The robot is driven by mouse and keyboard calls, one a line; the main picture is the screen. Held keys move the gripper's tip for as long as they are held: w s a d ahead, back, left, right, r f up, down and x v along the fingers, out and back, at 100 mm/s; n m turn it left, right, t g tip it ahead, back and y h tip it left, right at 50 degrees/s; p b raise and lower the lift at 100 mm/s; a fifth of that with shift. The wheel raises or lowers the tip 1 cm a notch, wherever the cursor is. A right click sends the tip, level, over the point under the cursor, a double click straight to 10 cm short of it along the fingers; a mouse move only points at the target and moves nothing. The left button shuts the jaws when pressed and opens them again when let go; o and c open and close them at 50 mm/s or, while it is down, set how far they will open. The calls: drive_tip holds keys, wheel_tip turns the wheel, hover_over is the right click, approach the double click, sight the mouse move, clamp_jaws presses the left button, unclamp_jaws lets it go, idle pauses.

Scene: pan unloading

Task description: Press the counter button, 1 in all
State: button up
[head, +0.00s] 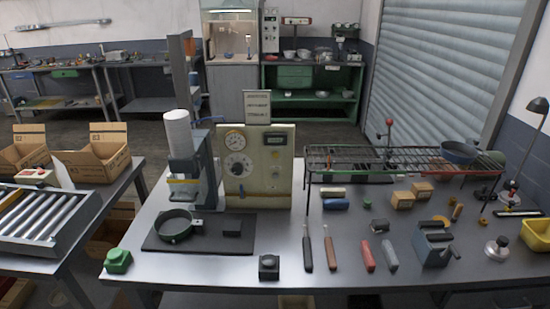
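A small black box (269,266) with a raised top sits at the front edge of the grey workbench (210,284); it looks like a push button. A green block-like thing (117,261) with a raised top sits at the bench's front left corner. Behind them stands a cream panel (258,195) with dials and a small dark display (275,140), too small to read. I cannot tell for sure which of these is the counter button. My gripper is not in this view.
A wire rack (400,160) spans the right side above several small items. Tools and a vise (434,244) lie along the right front. A roller conveyor (45,218) is at left.

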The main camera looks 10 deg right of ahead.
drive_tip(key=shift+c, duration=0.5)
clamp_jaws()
